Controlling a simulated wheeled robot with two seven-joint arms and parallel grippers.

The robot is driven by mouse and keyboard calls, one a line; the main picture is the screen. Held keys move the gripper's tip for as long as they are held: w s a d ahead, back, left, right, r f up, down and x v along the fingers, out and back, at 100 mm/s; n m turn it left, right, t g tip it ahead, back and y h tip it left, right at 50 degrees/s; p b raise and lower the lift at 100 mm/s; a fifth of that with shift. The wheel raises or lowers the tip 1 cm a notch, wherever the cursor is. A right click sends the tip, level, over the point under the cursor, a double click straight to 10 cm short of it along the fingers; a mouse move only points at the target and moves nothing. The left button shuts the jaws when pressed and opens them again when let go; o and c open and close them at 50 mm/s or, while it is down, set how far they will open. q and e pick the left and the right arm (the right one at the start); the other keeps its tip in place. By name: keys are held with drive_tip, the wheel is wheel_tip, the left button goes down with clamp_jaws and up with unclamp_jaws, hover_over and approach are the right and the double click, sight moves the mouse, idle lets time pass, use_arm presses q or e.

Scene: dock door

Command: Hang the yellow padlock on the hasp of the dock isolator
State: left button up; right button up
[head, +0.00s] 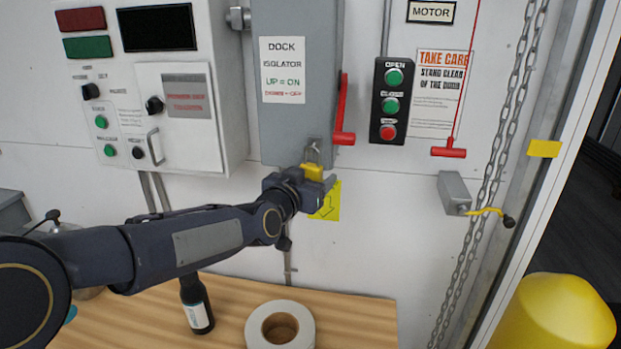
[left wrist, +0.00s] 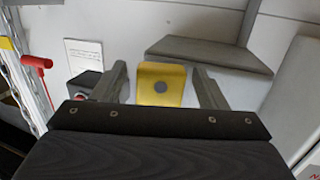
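The grey dock isolator box (head: 288,95) is on the wall, with its red lever (head: 343,115) on its right side and the lever's grip low. The small metal hasp (head: 315,144) is at the box's lower edge. The yellow padlock (head: 312,172) is upright just below it, its shackle up at the hasp; I cannot tell whether the shackle passes through. My left gripper (head: 320,188) is around the padlock's lower part. In the left wrist view, the padlock (left wrist: 161,84) lies between the spread fingers with a narrow gap on each side. My right gripper is out of view.
A control cabinet (head: 160,90) is left of the isolator and a push-button station (head: 390,100) right of it. Chains (head: 497,150) hang farther right. Below, a wooden bench (head: 235,300) holds a dark bottle (head: 196,303) and a tape roll (head: 260,325).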

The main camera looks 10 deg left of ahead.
use_arm(q)
drive_tip(key=s+a+f+n+g, duration=0.1)
drive_tip(key=s+a+f+g, duration=0.2)
drive_tip(key=s, duration=0.9)
drive_tip(key=s+a+f+n+g, duration=0.2)
drive_tip(key=s+f+g, duration=0.2)
drive_tip(key=s+f, duration=0.5)
drive_tip(key=s+a+f+n+g, duration=0.1)
drive_tip(key=s+a+f+g, duration=0.2)
drive_tip(key=s, duration=1.3)
wheel_tip(320, 180, down, 3)
drive_tip(key=shift+s+a+r+n+g+y, duration=0.1)
drive_tip(key=shift+s+a+n+g+y, duration=0.2)
drive_tip(key=shift+s+n+g, duration=0.1)
